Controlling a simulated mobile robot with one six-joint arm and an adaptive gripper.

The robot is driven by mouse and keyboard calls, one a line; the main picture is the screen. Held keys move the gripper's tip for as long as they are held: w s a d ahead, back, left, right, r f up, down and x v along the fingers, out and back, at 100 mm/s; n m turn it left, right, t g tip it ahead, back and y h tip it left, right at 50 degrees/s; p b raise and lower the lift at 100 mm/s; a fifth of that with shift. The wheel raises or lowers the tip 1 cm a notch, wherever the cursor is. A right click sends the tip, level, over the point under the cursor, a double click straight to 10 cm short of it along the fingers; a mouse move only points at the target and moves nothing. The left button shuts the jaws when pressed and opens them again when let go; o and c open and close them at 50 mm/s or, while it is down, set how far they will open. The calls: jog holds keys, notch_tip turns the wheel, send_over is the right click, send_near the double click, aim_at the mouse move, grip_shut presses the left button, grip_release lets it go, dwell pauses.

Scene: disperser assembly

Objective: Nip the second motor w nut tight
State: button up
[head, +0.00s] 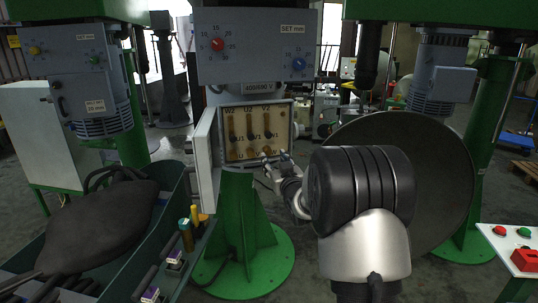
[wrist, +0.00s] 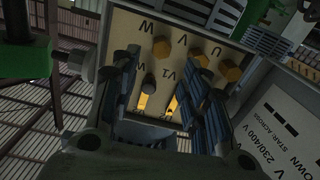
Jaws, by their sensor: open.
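The open terminal box (head: 287,113) on the middle motor shows a tan board with rows of labelled terminals. In the wrist view the board (wrist: 125,22) appears upside down. My gripper (head: 275,164) is at the lower right of the box. In the wrist view its ridged fingers (wrist: 163,74) are apart, with board and terminals visible between them. The W nut shows past the fingertips; I cannot tell whether either finger touches it.
The box's open door (head: 208,155) stands at its left. A control panel (head: 256,46) with red and blue dials hangs above. A green tray (head: 172,225) with tools is at left. A red-and-green-button stand (head: 510,240) is at right.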

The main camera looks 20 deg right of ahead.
aim_at(269, 151)
jog(key=w, duration=0.4)
jog(key=w+d, duration=0.1)
jog(key=w, duration=0.1)
jog(key=shift+w, duration=0.4)
jog(key=shift+c, duration=0.2)
grip_shut()
